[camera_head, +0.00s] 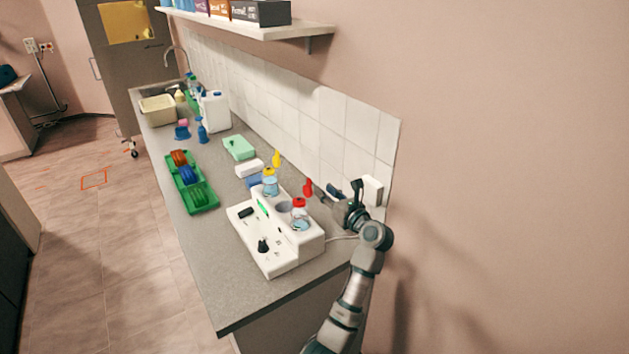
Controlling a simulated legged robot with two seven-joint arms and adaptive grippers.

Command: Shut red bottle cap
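The red-capped bottle (301,219) is clear with blue liquid and stands upright in the white device on the counter. Its red cap (308,187) stands up, swung open above the red neck.
The white device (272,262) also holds a bottle with a raised yellow cap (277,159). A green rack (203,195) of coloured items, a mint-green box (238,147) and a white jug (215,112) stand farther along the counter. The tiled wall (335,120) is close behind my gripper.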

